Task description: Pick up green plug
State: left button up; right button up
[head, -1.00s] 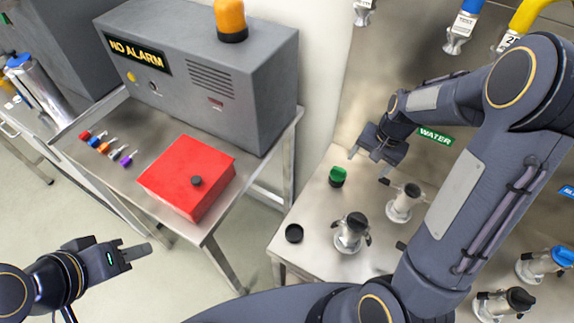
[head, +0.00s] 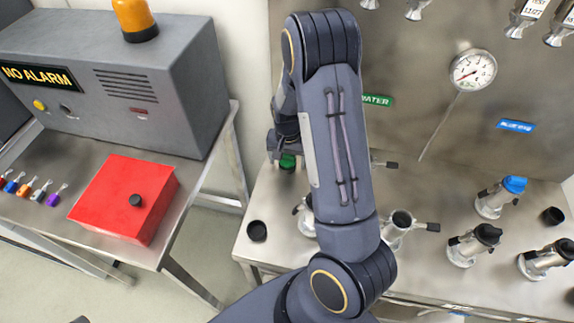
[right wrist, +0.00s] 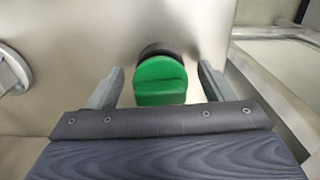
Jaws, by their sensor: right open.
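The green plug (head: 288,162) stands on the steel bench beside my right forearm in the head view, partly covered by the gripper. In the right wrist view the green plug (right wrist: 160,82), with a black part behind it, sits between the two grey fingers. My right gripper (right wrist: 160,90) is open, one finger on each side of the plug, with gaps visible on both sides. In the head view my right gripper (head: 280,155) is mostly hidden behind my own arm. My left gripper cannot be made out.
A black cap (head: 257,231) lies near the bench's left edge. Several metal valve fittings, one with a blue top (head: 514,185), stand to the right. A red box (head: 125,195) and a grey alarm cabinet (head: 120,95) are on the left table. A gauge (head: 473,70) is behind.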

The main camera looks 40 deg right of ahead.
jog(key=shift+f, duration=0.2)
jog(key=c, duration=1)
jog(key=shift+c, duration=0.2)
